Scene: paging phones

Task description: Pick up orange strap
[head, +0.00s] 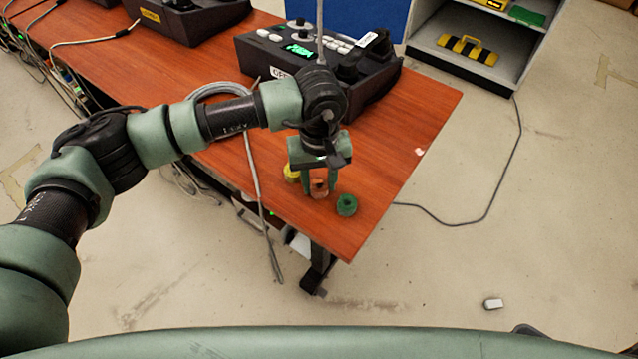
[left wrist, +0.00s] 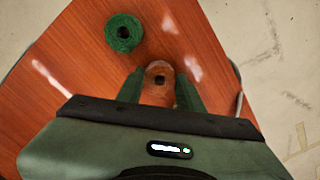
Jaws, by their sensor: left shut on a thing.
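The orange strap (head: 319,188) is a small rolled coil near the corner of the wooden table (head: 400,160). My left gripper (head: 319,192) points down over it and is shut on it, with a finger on each side. In the left wrist view the orange strap (left wrist: 158,84) sits between the two green fingers of my left gripper (left wrist: 160,92). I cannot tell whether it touches the table. My right gripper is not in view.
A green strap roll (head: 346,205) stands close to the right of the gripper; it also shows in the left wrist view (left wrist: 124,33). A yellow roll (head: 291,174) is close on the left, partly hidden. A dark desk phone console (head: 365,85) stands behind.

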